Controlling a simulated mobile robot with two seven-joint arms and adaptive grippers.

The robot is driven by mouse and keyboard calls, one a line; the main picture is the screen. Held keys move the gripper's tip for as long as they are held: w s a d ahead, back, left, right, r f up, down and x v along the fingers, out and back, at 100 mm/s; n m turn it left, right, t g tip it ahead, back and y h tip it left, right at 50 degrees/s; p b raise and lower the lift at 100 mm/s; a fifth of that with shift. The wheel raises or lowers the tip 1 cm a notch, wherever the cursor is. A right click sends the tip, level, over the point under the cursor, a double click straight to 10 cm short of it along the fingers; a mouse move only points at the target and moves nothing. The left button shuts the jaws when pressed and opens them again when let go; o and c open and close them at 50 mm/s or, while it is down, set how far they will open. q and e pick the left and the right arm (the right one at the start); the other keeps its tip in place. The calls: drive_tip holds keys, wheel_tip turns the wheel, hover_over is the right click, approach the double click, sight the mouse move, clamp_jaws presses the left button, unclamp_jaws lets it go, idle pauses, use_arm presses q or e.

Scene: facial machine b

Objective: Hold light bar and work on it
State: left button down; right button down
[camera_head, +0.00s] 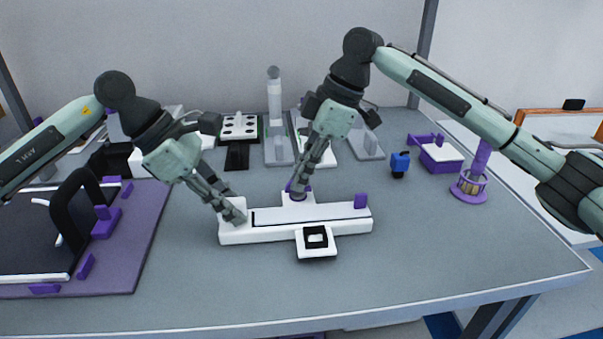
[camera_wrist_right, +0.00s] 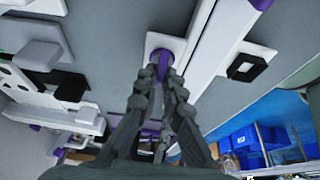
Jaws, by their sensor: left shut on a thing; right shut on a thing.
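The light bar (camera_head: 335,212), long and white with a dark slot line and a purple block (camera_head: 361,201) at its right end, lies on the table. My left gripper (camera_head: 237,216) is shut on the bar's raised white left end. My right gripper (camera_head: 297,190) is shut on a purple knob (camera_head: 306,189) on a small white base at the bar's far side. In the right wrist view, my right gripper's fingers (camera_wrist_right: 162,78) close around the purple knob (camera_wrist_right: 161,57), partly hiding it. The bar (camera_wrist_right: 209,68) runs beside them.
A square white bracket (camera_head: 316,250) with a black-rimmed opening adjoins the bar's near side. A purple board (camera_head: 130,245) with a black handle is at left. Several fixtures stand at the back, with a blue block (camera_head: 400,162) and a purple stand (camera_head: 469,190) at right. The front table is clear.

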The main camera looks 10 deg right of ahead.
drive_tip(key=m, duration=0.2)
drive_tip(key=m+t, duration=0.1)
drive_tip(key=m, duration=0.1)
drive_tip(key=shift+s+a+t, duration=0.1)
drive_tip(key=shift+s+t, duration=0.05)
drive_tip(key=shift+t, duration=0.15)
drive_tip(key=m+t+h, duration=0.1)
drive_tip(key=m, duration=0.3)
drive_tip(key=shift+a+m, duration=0.1)
drive_tip(key=shift+m, duration=0.2)
drive_tip(key=m+h, duration=0.1)
drive_tip(key=m, duration=0.1)
drive_tip(key=m+t+h, duration=0.1)
drive_tip(key=m, duration=0.2)
drive_tip(key=shift+s+a+r+t, duration=0.1)
drive_tip(key=shift+a+t, duration=0.05)
drive_tip(key=shift+t, duration=0.15)
drive_tip(key=shift+m+h, duration=0.8)
drive_tip(key=shift+m, duration=1.2)
drive_tip(key=c, duration=1.6)
unclamp_jaws()
drive_tip(key=shift+c, duration=0.2)
drive_tip(key=v, duration=1.2)
